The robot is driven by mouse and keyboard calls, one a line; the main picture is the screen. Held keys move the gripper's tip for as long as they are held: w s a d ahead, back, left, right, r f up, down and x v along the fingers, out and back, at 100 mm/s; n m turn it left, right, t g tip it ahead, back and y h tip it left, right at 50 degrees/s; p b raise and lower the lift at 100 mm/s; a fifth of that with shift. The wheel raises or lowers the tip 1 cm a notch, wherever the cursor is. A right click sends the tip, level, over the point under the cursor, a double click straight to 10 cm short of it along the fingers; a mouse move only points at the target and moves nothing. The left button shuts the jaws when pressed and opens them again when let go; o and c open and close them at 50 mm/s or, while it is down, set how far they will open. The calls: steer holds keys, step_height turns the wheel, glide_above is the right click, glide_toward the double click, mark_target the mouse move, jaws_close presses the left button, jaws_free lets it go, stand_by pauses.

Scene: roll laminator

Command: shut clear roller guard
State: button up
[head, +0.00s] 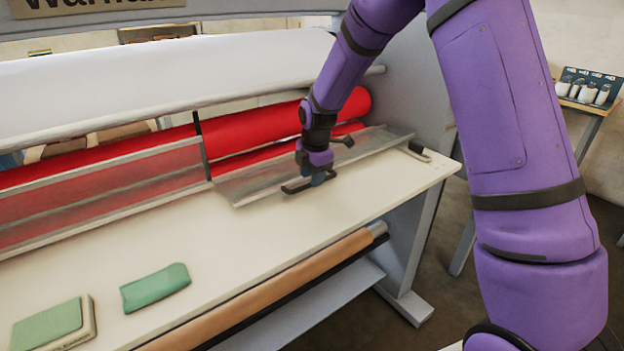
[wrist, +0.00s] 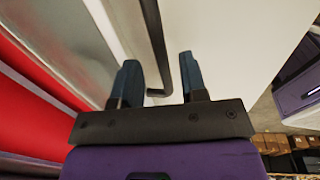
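The clear roller guard (head: 245,183) is a see-through panel with a pale frame. In the head view it is folded down and outward, away from the red rollers, over the white table. In the wrist view the guard (wrist: 62,45) lies to the left of my fingers. My gripper (head: 316,182) is at the guard's front edge, pointing down. In the wrist view my gripper (wrist: 158,80) has its two blue fingers apart. A thin black bent bar (wrist: 155,45), looking like a handle, ends between them, closer to the left finger. Whether they touch is unclear.
A neighbouring clear panel (head: 95,200) stands upright before the red roller (head: 260,125) on the left. A green pad (head: 155,287) and a green-topped box (head: 50,325) lie on the table's front left. The white table (head: 230,245) is otherwise clear.

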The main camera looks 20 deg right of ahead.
steer(key=shift+f, duration=0.75)
steer(key=shift+c, duration=0.5)
jaws_close()
steer(key=shift+w+r, duration=0.1)
steer(key=shift+r, duration=0.05)
